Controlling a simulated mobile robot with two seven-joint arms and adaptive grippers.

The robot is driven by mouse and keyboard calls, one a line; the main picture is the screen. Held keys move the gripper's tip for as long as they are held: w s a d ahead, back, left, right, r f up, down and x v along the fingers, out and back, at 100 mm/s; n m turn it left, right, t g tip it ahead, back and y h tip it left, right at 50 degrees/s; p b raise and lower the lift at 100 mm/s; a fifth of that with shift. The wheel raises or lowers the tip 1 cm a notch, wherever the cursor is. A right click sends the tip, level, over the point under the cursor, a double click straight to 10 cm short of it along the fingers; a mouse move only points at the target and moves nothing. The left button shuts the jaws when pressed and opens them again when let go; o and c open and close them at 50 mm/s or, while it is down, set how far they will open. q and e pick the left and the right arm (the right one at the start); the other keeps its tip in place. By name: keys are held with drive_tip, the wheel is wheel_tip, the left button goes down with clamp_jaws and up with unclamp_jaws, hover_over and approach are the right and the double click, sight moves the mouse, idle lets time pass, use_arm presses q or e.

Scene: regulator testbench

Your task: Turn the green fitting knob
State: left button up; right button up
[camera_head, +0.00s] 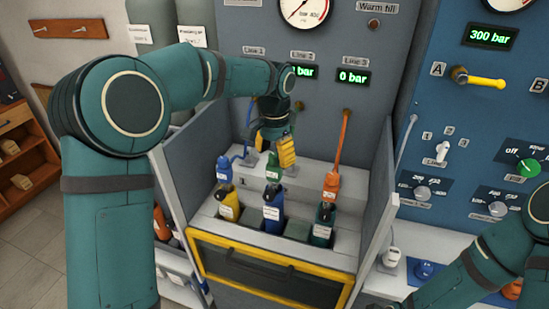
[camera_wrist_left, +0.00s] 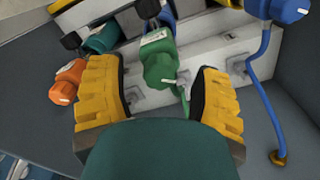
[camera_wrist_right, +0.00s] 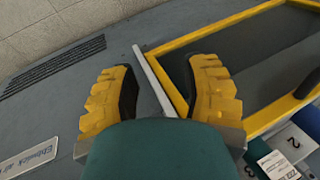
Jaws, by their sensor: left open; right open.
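The green fitting knob (camera_head: 273,182) sits on top of the middle, blue bottle (camera_head: 272,205) in the bench recess. In the left wrist view the green fitting (camera_wrist_left: 160,66) appears between the fingertips, with gaps on both sides. My left gripper (camera_head: 278,148) is open, pointing down just above the green fitting in the head view. Whether a finger touches it I cannot tell; none appears to. My right gripper (camera_wrist_right: 160,85) is open and empty in the right wrist view, with a thin panel edge visible beyond its fingers.
A blue fitting (camera_head: 224,168) on a yellow bottle stands left, and an orange fitting (camera_head: 331,185) on a teal bottle right, both close by. Grey side walls (camera_head: 376,225) flank the recess. A yellow-framed front panel (camera_wrist_right: 290,115) lies beyond my right gripper.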

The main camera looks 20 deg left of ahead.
use_arm(q)
drive_tip(key=shift+f, duration=0.3)
clamp_jaws()
